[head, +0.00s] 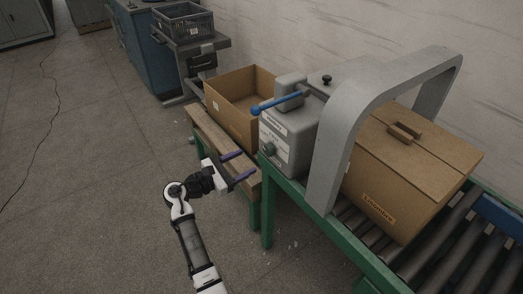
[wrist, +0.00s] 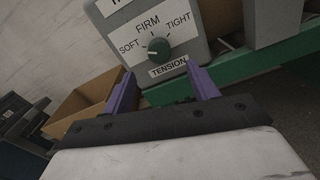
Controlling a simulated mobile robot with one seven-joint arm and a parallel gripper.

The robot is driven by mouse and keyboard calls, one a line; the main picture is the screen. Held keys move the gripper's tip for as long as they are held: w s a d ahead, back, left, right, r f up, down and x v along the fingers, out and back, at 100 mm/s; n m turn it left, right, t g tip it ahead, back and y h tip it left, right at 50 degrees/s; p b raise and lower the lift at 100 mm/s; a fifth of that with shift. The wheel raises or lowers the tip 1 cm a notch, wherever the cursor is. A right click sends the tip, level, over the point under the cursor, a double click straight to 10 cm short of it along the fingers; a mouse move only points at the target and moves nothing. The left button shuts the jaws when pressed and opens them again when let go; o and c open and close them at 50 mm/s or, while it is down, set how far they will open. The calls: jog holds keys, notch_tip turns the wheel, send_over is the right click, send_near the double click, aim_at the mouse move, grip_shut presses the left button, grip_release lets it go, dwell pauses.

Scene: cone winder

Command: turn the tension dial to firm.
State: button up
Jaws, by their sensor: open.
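The tension dial is a round dark green knob (wrist: 159,48) on the grey front of a machine box (wrist: 195,14), with SOFT to its left, FIRM above and TIGHT to its right. A TENSION label (wrist: 168,67) is below it. In the head view the knob (head: 269,149) is on the box's side facing my gripper. My gripper (head: 239,165) is open and empty, its purple fingers short of the knob and apart from it. In the wrist view the fingertips (wrist: 160,75) are spread below the dial, one to each side.
A blue-handled lever (head: 276,104) is on top of the machine box. A grey arch (head: 336,150) and closed carton (head: 400,165) stand on the green-framed roller conveyor (head: 432,262). An open carton (head: 228,108) sits on a wooden bench (head: 206,134).

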aim_at(266, 151)
jog(key=p+x, duration=0.1)
jog(key=x, duration=0.7)
jog(key=shift+w, duration=0.1)
jog(key=c, duration=1)
